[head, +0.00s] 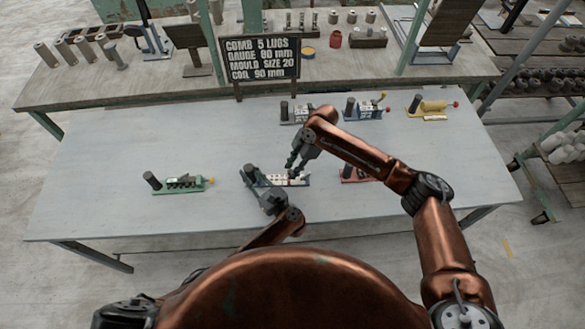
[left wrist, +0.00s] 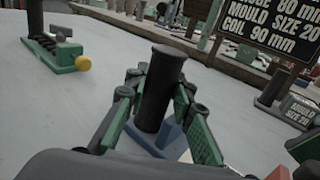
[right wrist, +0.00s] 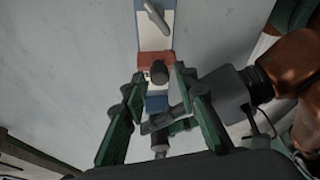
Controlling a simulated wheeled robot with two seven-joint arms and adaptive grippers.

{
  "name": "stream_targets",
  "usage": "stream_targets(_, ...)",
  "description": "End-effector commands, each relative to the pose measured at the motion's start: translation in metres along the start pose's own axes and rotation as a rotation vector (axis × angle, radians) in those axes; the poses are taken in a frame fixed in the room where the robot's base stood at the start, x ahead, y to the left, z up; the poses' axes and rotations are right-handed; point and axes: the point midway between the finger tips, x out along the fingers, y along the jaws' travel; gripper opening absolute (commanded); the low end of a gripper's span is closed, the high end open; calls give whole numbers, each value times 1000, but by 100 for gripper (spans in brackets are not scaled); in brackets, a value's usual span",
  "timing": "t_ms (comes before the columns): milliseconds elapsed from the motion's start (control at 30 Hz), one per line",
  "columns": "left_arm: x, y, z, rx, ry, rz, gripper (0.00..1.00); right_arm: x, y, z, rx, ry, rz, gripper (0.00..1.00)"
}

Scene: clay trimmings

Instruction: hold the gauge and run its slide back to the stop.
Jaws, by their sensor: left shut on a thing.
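The gauge (head: 300,181) lies near the table's front, with a blue base, a white strip and a black post at its left end. My left gripper (head: 252,180) is shut on this black post (left wrist: 161,85), which stands between its green fingers in the left wrist view. In the right wrist view the gauge's red-brown slide (right wrist: 154,61) carries a dark knob (right wrist: 158,73). My right gripper (right wrist: 158,78) is open, its fingertips on either side of the knob with gaps visible. In the head view my right gripper (head: 292,165) is over the gauge, hiding part of it.
A green gauge (head: 180,184) lies to the left and a red one (head: 358,174) to the right, partly behind my right arm. Several more gauges, one yellow (head: 432,107), stand along the back. A lettered sign (head: 260,59) stands behind. The table (head: 110,150) is otherwise mostly clear.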

Motion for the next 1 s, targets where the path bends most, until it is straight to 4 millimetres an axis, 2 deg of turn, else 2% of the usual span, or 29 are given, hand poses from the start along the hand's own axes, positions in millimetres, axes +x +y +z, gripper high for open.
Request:
stream_targets(33,0,0,0,0,0,0,0,0,0,0,0,0,0,22)
stream_targets(367,0,0,0,0,0,0,0,0,0,0,0,0,1,0)
stream_targets(833,0,0,0,0,0,0,0,0,1,-1,0,0,1,0)
stream_targets(1000,0,0,0,0,0,-1,0,7,6,-19,-2,2,1,0)
